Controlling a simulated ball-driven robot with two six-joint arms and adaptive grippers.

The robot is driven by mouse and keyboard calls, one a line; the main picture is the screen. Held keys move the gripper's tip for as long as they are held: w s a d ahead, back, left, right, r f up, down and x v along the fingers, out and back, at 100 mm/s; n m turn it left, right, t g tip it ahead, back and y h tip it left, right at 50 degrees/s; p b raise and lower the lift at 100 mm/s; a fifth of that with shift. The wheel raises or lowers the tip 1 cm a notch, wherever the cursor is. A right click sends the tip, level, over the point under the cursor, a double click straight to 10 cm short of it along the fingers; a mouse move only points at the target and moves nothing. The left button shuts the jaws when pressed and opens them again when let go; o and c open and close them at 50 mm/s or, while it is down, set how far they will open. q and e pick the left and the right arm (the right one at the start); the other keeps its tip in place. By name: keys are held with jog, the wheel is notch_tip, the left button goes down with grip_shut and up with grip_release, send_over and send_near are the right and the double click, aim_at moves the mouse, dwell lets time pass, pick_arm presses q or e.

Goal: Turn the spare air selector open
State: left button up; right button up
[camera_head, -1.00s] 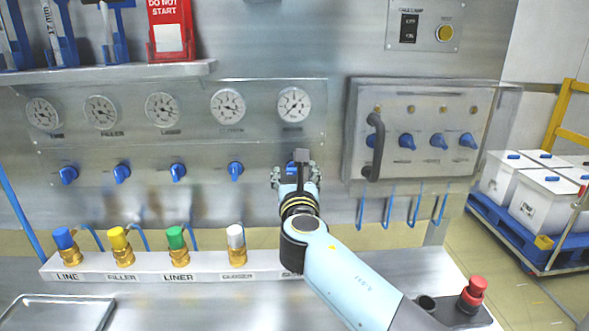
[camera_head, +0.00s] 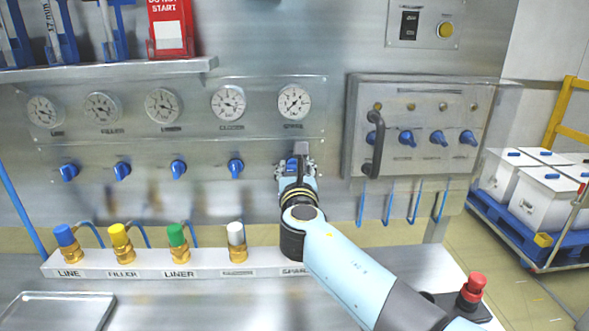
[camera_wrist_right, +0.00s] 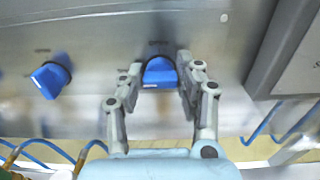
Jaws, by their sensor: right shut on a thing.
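The spare air selector is the blue knob at the right end of the row on the steel panel, below the rightmost gauge (camera_head: 294,102). In the right wrist view the knob (camera_wrist_right: 160,74) sits between the two fingers, its white mark toward the lower left. My right gripper (camera_head: 296,167) is shut on it and hides most of it in the head view. The neighbouring blue selector (camera_wrist_right: 49,78) stands turned at a slant in the wrist view. My left gripper is not in view.
A grey box with a dark handle (camera_head: 376,145) and several blue knobs juts out right of my gripper. Below stands a ledge (camera_head: 205,263) with coloured couplings. A red stop button (camera_head: 473,291) is at the lower right.

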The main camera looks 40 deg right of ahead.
jog(key=m+b, duration=0.2)
jog(key=m, duration=0.1)
jog(key=shift+f, duration=0.15)
jog(key=m+b, duration=0.2)
jog(key=m, duration=0.1)
jog(key=m+b, duration=0.1)
jog(key=m, duration=0.1)
jog(key=shift+s+d+f+m+b, duration=0.1)
jog(key=shift+d+m+b, duration=0.05)
jog(key=shift+m+b, duration=0.25)
jog(key=m+b, duration=0.3)
jog(key=m, duration=0.1)
jog(key=shift+m, duration=0.3)
jog(key=shift+f+m+b, duration=0.1)
jog(key=shift+m+b, duration=1.3)
jog(key=shift+m, duration=0.8)
jog(key=o, duration=1.1)
jog(key=shift+o, duration=0.2)
